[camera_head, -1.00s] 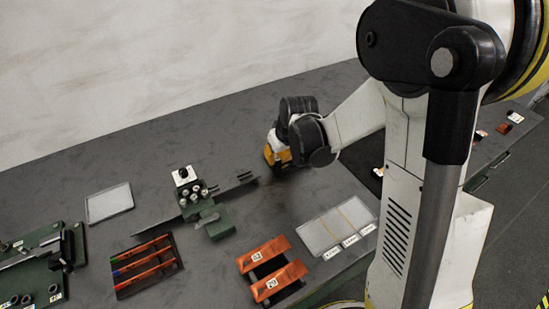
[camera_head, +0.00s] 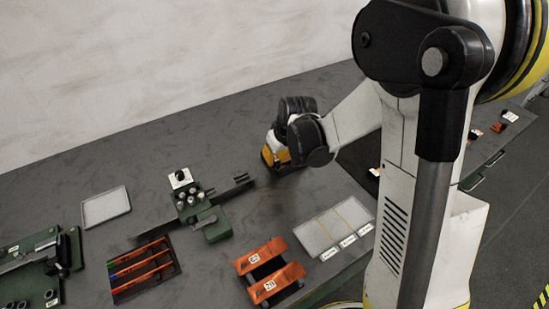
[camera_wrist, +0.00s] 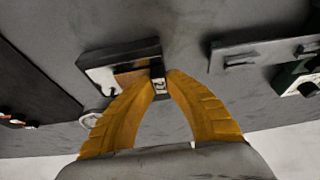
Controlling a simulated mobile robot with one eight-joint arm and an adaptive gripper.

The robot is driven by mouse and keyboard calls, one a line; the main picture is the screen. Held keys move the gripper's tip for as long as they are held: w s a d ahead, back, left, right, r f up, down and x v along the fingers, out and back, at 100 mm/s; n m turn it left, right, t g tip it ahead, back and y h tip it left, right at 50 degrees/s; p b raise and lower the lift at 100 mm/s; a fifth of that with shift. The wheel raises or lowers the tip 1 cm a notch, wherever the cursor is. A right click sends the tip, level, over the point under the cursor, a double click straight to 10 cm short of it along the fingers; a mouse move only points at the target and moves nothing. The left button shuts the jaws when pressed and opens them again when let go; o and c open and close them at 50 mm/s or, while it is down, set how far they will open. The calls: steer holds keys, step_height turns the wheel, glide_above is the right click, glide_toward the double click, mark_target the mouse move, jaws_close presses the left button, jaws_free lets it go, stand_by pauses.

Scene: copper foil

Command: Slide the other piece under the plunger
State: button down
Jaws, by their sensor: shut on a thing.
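My gripper (camera_wrist: 162,76) has its yellow fingers closed together at the tips on a small pale piece (camera_wrist: 159,86). The piece is mostly hidden between the fingertips. Just beyond it is a dark block (camera_wrist: 122,52) with a white and copper-coloured face; I cannot tell whether the piece touches it. In the head view my gripper (camera_head: 276,152) is low over the bench, and the piece cannot be seen there. The green fixture (camera_head: 207,215) with a black-knobbed plunger (camera_head: 181,178) stands left of my gripper. Part of the green fixture also shows at the right edge of the wrist view (camera_wrist: 298,76).
Left of the fixture lie a pale tray (camera_head: 106,206) and a dark tray with coloured strips (camera_head: 145,269). In front are an orange-railed rack (camera_head: 270,272) and a clear divided tray (camera_head: 335,226). Another green fixture (camera_head: 40,262) is at far left. Bare bench lies behind.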

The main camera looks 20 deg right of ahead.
steer(key=shift+w+d, duration=0.1)
steer(key=shift+d, duration=0.3)
stand_by(0.5)
steer(key=c, duration=1.9)
jaws_free()
steer(key=shift+o, duration=0.2)
steer(key=shift+r, duration=0.15)
steer(key=shift+r+p, duration=1.05)
steer(key=shift+r, duration=0.35)
steer(key=o, duration=0.6)
